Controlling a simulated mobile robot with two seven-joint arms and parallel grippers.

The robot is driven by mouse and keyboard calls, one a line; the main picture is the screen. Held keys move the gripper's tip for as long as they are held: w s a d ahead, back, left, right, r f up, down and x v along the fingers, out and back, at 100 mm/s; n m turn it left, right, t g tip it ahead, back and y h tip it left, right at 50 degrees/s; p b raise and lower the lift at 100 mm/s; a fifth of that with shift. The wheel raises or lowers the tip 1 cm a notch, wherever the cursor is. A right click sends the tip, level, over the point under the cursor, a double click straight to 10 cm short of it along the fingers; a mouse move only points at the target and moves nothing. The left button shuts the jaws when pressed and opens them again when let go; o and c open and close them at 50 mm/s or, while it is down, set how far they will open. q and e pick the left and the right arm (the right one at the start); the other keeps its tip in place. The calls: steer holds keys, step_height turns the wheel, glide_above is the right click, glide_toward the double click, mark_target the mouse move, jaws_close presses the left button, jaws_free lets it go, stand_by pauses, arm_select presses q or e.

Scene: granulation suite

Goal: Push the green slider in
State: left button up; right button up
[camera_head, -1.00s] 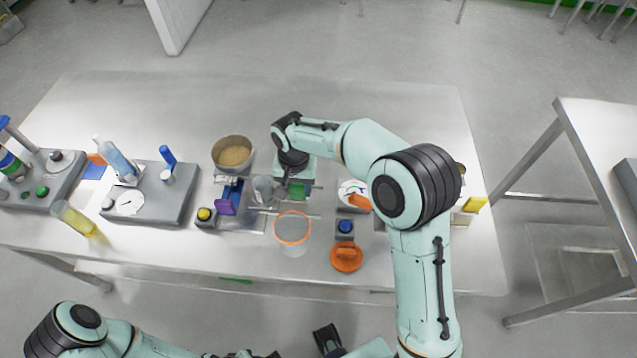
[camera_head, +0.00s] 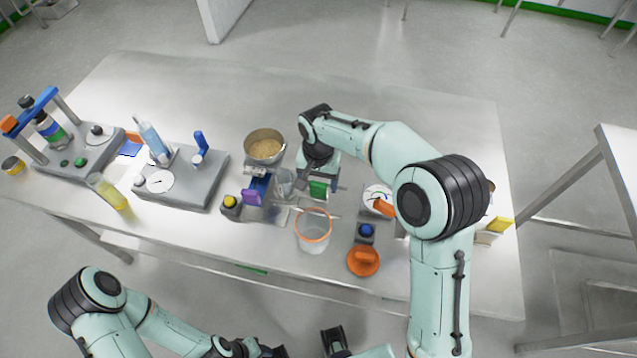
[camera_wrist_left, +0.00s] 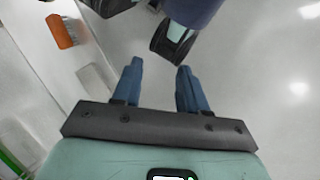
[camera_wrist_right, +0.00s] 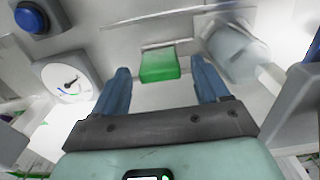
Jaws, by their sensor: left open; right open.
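The green slider (camera_wrist_right: 160,65) is a small green block in the right wrist view, on a pale metal strip just beyond my right fingertips. In the head view the green slider (camera_head: 319,188) shows beside the clear glass vessel, partly below my right arm's end. My right gripper (camera_wrist_right: 160,82) is open and empty, its two blue fingers on either side of the slider's line, seemingly short of it; contact cannot be told. My left gripper (camera_wrist_left: 157,70) is open and empty, away from the bench; in the head view it is low, near the bottom edge.
A clear cup with an orange rim (camera_head: 313,230) stands in front of the slider.

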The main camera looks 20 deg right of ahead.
arm_select(q)
steer(key=shift+w+r+p, duration=0.45)
steer(key=shift+r+p, duration=0.25)
steer(key=shift+r, duration=0.15)
arm_select(e)
step_height(320, 180, up, 12)
steer(key=shift+f, duration=0.2)
